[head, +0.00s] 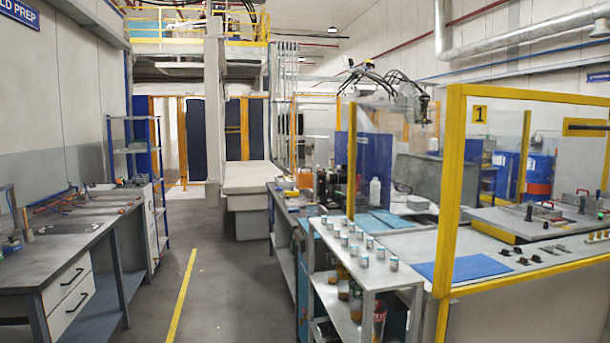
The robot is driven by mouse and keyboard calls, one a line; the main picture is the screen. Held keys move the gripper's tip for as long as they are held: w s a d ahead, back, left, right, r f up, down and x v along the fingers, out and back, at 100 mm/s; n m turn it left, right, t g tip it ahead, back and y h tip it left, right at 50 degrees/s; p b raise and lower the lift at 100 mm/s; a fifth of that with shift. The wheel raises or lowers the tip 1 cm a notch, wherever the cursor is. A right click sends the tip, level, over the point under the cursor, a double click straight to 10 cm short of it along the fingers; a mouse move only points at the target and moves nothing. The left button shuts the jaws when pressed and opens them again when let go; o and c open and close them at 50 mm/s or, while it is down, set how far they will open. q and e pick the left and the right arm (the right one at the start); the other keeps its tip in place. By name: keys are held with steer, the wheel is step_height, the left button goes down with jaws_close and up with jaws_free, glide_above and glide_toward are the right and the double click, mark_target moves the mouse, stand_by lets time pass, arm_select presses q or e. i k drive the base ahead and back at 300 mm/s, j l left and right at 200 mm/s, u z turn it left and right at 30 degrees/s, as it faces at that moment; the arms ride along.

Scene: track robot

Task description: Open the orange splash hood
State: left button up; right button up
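I cannot clearly make out an orange splash hood in the head view. A small orange patch (305,178) shows behind dark equipment on the middle bench, too small to identify. Orange upright frames (181,140) stand around dark panels at the far back. Neither of my grippers is in view.
A grey workbench (75,235) with drawers runs along the left. A metal cart (345,285) carrying several small cans stands right of centre, beside a yellow-framed clear enclosure (443,190). A blue shelf rack (135,160) stands behind the left bench. The aisle with a yellow floor line (181,295) is clear.

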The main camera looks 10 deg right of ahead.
mark_target(307, 180)
steer(key=i+u, duration=0.15)
steer(key=i, duration=5.3)
steer(key=j, duration=0.1)
